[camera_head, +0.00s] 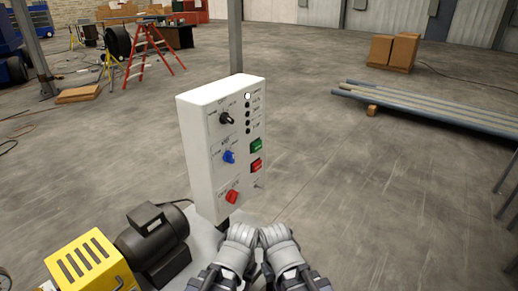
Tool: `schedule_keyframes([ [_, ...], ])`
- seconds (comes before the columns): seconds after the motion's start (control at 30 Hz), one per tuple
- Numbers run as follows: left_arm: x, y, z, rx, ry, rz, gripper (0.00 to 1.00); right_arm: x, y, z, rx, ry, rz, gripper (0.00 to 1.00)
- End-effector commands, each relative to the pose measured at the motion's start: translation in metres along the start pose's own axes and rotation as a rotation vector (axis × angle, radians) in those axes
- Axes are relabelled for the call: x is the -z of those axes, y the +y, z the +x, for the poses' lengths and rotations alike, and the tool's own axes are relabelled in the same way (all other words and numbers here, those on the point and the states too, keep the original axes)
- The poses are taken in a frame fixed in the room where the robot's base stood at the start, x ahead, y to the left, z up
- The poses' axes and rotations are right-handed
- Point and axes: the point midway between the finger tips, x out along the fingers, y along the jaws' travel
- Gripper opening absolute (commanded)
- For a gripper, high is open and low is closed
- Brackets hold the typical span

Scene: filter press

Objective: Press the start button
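A white control box (203,155) stands upright on a post in the middle of the view. Its front carries a green button (256,146) with a red button (256,165) just below it. The labels are too small to read, so I cannot tell which is marked start. My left gripper (240,234) and my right gripper (277,235) are side by side at the bottom, below the box in the picture. They appear close together and apart from both buttons. Their fingertips are too small and foreshortened to tell open from shut.
The panel also has a black knob (227,118), a blue knob (229,157), a red knob (232,196) and small round indicators. A dark motor (153,240) and a yellow guard (90,264) stand at lower left. The floor right of the box is clear up to the long pipes (430,108).

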Motion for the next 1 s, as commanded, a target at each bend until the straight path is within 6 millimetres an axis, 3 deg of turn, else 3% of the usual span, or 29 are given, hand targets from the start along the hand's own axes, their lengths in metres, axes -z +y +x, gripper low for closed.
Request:
schedule_keyframes([
  [0.07, 0.0, 0.0, 0.0, 0.0, 0.0, 0.0, 0.42, 0.0, 0.0, 0.0, 0.0, 0.0, 0.0, 0.0],
  [0.43, 0.0, 0.0, 0.0, 0.0, 0.0, 0.0, 0.0, 0.0, 0.0, 0.0, 0.0, 0.0, 0.0, 0.0],
  [1.0, 0.0, 0.0, 0.0, 0.0, 0.0, 0.0, 0.0, 0.0, 0.0, 0.0, 0.0, 0.0, 0.0, 0.0],
])
